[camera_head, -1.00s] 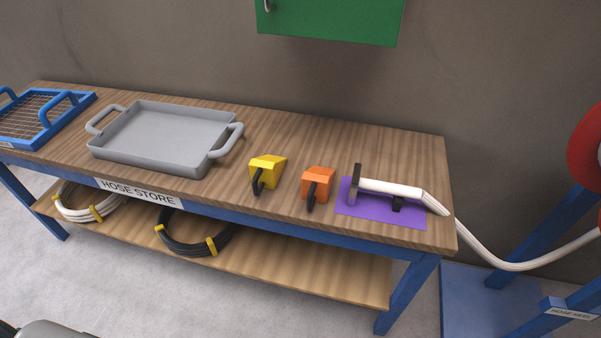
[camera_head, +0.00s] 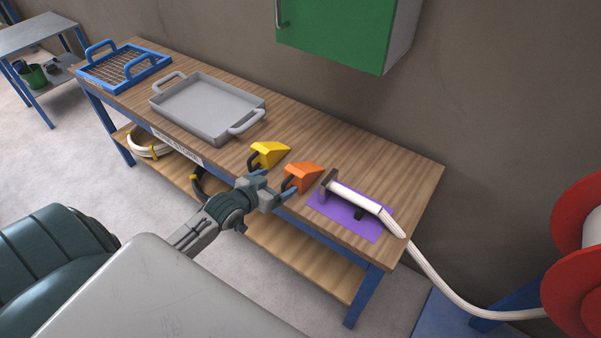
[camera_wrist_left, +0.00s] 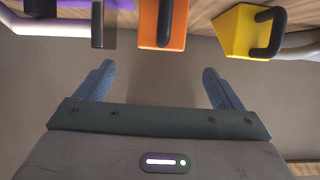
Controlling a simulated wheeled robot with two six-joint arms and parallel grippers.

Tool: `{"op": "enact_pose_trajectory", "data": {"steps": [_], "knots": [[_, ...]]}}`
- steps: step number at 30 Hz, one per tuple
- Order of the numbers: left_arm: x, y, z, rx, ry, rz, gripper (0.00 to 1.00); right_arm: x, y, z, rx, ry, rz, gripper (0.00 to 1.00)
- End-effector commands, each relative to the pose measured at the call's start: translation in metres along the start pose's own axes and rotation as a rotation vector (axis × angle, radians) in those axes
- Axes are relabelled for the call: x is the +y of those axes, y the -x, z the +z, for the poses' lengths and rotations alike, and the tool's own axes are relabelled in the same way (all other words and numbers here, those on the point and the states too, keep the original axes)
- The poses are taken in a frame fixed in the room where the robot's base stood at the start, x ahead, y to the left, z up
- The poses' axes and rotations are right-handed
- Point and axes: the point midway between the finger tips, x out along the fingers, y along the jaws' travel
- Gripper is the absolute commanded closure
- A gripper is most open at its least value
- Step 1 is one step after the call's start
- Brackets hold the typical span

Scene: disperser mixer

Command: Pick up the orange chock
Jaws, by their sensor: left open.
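The orange chock (camera_head: 304,176) is a wedge with a black handle on its front side. It stands on the wooden bench between the yellow chock (camera_head: 270,153) and the purple mat (camera_head: 352,224). My left gripper (camera_head: 272,182) is at the front edge of the bench, close to the orange chock. In the left wrist view the gripper (camera_wrist_left: 160,85) is open, with nothing between its blue fingers. The orange chock (camera_wrist_left: 174,28) and its black handle lie just beyond the fingertips, at the top of that view. My right gripper is not in view.
A white hose nozzle (camera_head: 352,197) lies on the purple mat, its hose running to a red reel (camera_head: 580,270). A grey tray (camera_head: 205,110) and a blue framed rack (camera_head: 120,70) stand further left. A green cabinet (camera_head: 335,30) hangs above the bench.

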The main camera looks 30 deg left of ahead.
Motion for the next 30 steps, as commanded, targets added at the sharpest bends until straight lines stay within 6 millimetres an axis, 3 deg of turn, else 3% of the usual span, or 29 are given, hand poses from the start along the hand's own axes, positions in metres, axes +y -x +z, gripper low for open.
{"op": "enact_pose_trajectory", "data": {"steps": [5, 14, 21, 30], "knots": [[0.0, -0.028, 0.0, 0.0, 0.003, -0.002, 0.11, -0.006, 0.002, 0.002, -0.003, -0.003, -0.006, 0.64], [0.0, -0.05, -0.002, 0.0, 0.004, 0.0, 0.11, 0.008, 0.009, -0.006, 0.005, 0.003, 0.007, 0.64], [-0.002, -0.083, -0.001, 0.001, 0.003, -0.002, 0.11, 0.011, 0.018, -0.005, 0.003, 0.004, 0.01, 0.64], [-0.002, -0.091, 0.001, -0.001, 0.0, -0.001, 0.11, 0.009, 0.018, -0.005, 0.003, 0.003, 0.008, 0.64]]}}
